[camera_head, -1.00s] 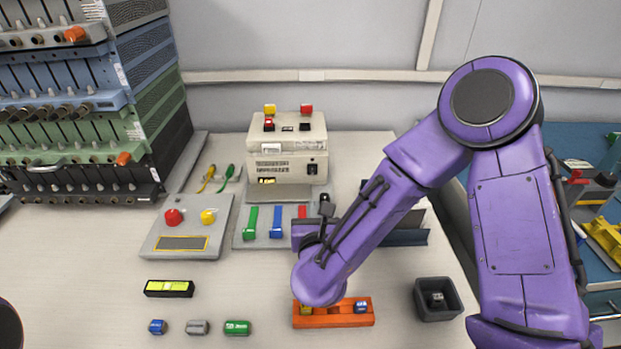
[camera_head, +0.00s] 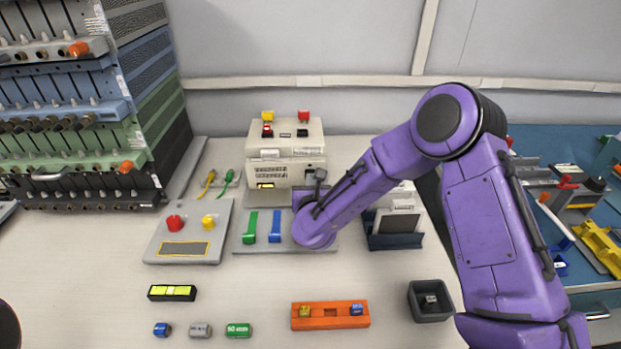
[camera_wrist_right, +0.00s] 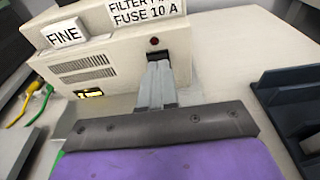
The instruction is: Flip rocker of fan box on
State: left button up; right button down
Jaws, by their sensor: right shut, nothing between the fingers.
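The beige box (camera_head: 268,150), which I take as the fan box, stands at the back middle of the bench. In the right wrist view, the front of this box (camera_wrist_right: 115,70) has a vent, a "FINE" label and a small dark red lamp (camera_wrist_right: 154,41). My right gripper (camera_wrist_right: 158,75) is shut and empty, with its fingertips at the box front just below the lamp. A dark edge of the rocker (camera_wrist_right: 159,54) shows there; the fingers hide the rest, so its position and contact cannot be told. My left gripper is not in view.
A grey panel with a red button (camera_head: 175,223) and yellow button (camera_head: 209,221) lies left of the box. Green (camera_head: 250,226) and blue (camera_head: 275,226) levers stand in front. A dark holder (camera_head: 395,240) stands right. An orange tray (camera_head: 331,322) lies nearer.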

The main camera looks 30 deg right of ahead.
jog(key=shift+w+d, duration=0.1)
jog(key=shift+w, duration=0.1)
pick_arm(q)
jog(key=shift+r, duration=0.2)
pick_arm(e)
jog(key=shift+r, duration=0.1)
jog(key=shift+w+d+r+g+p, duration=0.1)
jog(key=shift+w+r+g+p, duration=0.2)
jog(key=shift+p, duration=0.35)
jog(key=shift+f, duration=0.2)
jog(key=shift+s, duration=0.1)
jog(key=shift+s+a+r+y, duration=0.1)
jog(key=shift+s+a+y, duration=0.2)
jog(key=shift+s+a, duration=0.75)
jog(key=s, duration=0.1)
jog(key=s+r, duration=0.1)
jog(key=s, duration=0.1)
jog(key=s+r+b, duration=0.1)
jog(key=shift+s+a, duration=0.2)
jog(key=shift+s, duration=0.15)
pick_arm(q)
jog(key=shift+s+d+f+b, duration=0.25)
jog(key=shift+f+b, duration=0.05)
jog(key=shift+b, duration=0.05)
pick_arm(e)
jog(key=s+a+r, duration=0.2)
jog(key=s+a, duration=0.1)
jog(key=s, duration=0.1)
jog(key=shift+s+r, duration=0.4)
